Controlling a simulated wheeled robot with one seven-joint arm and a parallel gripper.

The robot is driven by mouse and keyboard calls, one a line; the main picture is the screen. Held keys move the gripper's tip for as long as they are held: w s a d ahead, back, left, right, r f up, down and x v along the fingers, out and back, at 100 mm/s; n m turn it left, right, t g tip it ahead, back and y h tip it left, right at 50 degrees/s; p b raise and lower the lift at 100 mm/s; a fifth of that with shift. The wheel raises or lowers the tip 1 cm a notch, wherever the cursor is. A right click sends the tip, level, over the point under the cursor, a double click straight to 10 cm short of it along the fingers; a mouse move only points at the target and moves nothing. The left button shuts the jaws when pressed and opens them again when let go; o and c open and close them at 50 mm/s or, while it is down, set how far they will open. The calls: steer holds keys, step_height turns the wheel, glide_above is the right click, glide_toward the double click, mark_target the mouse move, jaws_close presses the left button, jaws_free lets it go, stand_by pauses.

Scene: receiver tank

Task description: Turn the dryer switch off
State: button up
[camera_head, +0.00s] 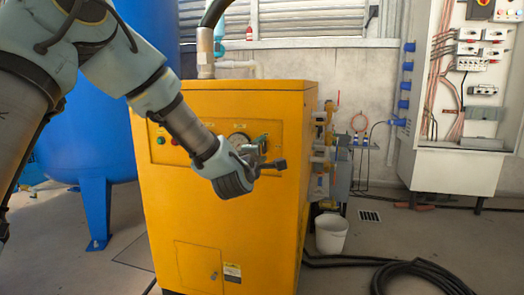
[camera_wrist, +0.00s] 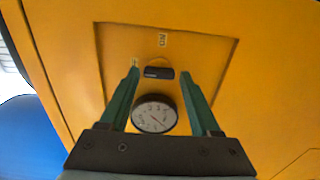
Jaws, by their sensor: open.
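The yellow dryer cabinet (camera_head: 225,215) stands in the middle of the head view. A second label (camera_wrist: 134,62) is mostly hidden by the left finger. My gripper (camera_wrist: 160,74) is open, with one finger on each side of the switch and gaps visible. In the head view my gripper (camera_head: 272,153) is in front of the panel; the switch cannot be made out there.
A round dial gauge (camera_wrist: 155,114) sits between my fingers, just below the switch in the wrist view. A green button (camera_head: 160,140) is on the panel's left. A blue tank (camera_head: 95,120) stands left, a white bucket (camera_head: 331,233) and an electrical cabinet (camera_head: 455,140) right.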

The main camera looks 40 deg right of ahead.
steer(key=v, duration=1)
steer(key=shift+a, duration=0.15)
steer(key=w+a+f+m+g+y, duration=0.1)
steer(key=w+a+f+m+y, duration=0.35)
steer(key=a, duration=0.65)
steer(key=w+a+f+m+g+y, duration=0.1)
steer(key=w+a+f+y, duration=0.4)
steer(key=w+a, duration=0.4)
steer(key=s+a+f+m+g+y, duration=0.1)
steer(key=s+a+f+g+y, duration=0.15)
steer(key=a, duration=0.75)
steer(key=s+a+f+m+g+y, duration=0.15)
steer(key=s+a, duration=0.25)
steer(key=a, duration=0.6)
steer(key=s+a+f+g+y, duration=0.15)
steer(key=s+a, duration=0.25)
steer(key=a, duration=0.6)
steer(key=w+p+v, duration=0.2)
steer(key=p+v, duration=1)
steer(key=w+r+p+v, duration=0.1)
steer(key=w+p+v, duration=0.2)
steer(key=p+v, duration=0.9)
steer(key=shift+w+d+r+g+p, duration=0.2)
steer(key=shift+d+r+g+p, duration=0.15)
